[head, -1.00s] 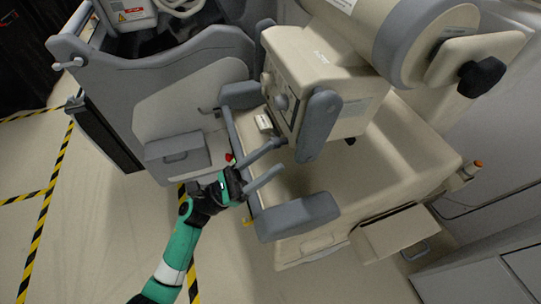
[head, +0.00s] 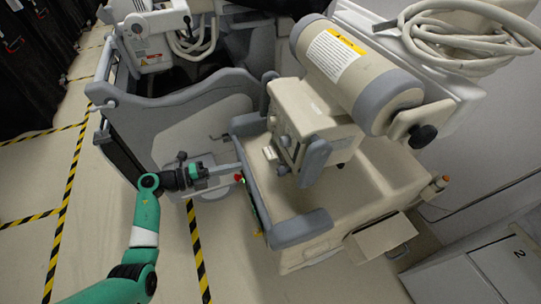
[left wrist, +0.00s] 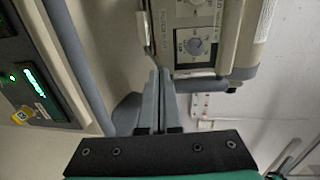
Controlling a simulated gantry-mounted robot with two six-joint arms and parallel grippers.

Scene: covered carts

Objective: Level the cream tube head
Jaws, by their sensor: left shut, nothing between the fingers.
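The cream tube head (head: 318,112) is a boxy housing with grey handles, fixed beneath a cream cylinder (head: 345,68) with grey end bands and a yellow-and-white label. It looks slanted in the head view, but I cannot judge its true tilt. My left gripper (head: 238,169) is shut and empty, to the lower left of the tube head and apart from it, near the cart's left edge. In the left wrist view the closed fingers (left wrist: 158,100) point toward the head's underside, and its front panel with a round dial (left wrist: 195,46) shows above them.
The cream cart (head: 375,165) has a grey bumper (head: 300,229) at its front corner. A grey-panelled cart (head: 180,110) stands behind my left arm. A green-lit display (left wrist: 38,80) shows at left in the wrist view. Coiled cable (head: 465,35) lies at upper right.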

